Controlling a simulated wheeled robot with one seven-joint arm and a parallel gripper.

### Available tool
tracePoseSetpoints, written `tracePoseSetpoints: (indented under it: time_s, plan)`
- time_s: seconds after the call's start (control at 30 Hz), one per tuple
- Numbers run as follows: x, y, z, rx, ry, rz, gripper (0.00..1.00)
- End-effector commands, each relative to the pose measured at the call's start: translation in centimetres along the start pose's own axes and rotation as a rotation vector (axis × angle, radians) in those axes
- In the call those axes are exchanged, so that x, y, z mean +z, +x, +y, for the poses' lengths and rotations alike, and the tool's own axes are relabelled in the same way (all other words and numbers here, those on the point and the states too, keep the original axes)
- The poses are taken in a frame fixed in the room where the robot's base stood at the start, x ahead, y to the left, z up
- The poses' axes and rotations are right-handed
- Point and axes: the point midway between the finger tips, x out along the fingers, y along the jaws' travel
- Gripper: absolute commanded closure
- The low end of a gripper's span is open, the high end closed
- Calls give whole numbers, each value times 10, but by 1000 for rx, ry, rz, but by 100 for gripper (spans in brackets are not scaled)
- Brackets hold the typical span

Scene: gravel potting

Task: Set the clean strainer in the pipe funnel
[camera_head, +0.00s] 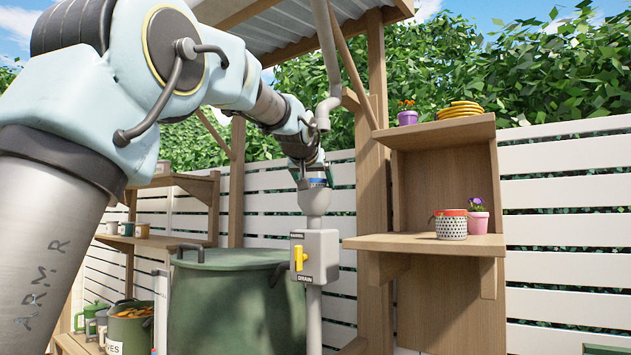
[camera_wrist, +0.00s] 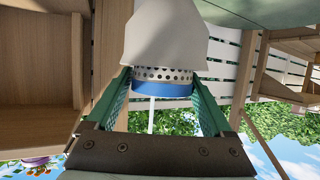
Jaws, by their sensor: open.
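A strainer with a blue rim and a perforated metal wall (camera_wrist: 162,75) sits in the mouth of the grey pipe funnel (camera_wrist: 165,35) in the wrist view, which looks upside down. A band of its holes shows between rim and funnel; the lower part is hidden. In the head view the funnel (camera_head: 314,202) tops the drain pipe, with a blue band at its mouth. My gripper (camera_wrist: 161,78) is open, its green fingers on either side of the strainer with gaps visible. In the head view my gripper (camera_head: 312,176) is above the funnel, its fingers hard to make out.
A red-rimmed perforated cup (camera_head: 451,226) stands on the right shelf beside a purple flower pot (camera_head: 477,222). A box with a yellow valve handle (camera_head: 299,258) is on the pipe below the funnel. A green barrel (camera_head: 225,310) stands left. A downspout (camera_head: 328,70) hangs close above.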

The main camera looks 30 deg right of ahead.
Motion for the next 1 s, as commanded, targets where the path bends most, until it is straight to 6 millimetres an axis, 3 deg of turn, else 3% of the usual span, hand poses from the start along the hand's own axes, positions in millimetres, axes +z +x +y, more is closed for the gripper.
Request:
tracePoseSetpoints:
  time_s: [0.07,0.4,0.6,1.0]
  plan:
    - [0,-3,-5,-9,-1,-16,0]
    - [-1,-82,-2,-3,0,-2,0]
    - [-3,-112,-1,-2,1,-2,0]
    - [-4,-122,-2,-4,2,-4,0]
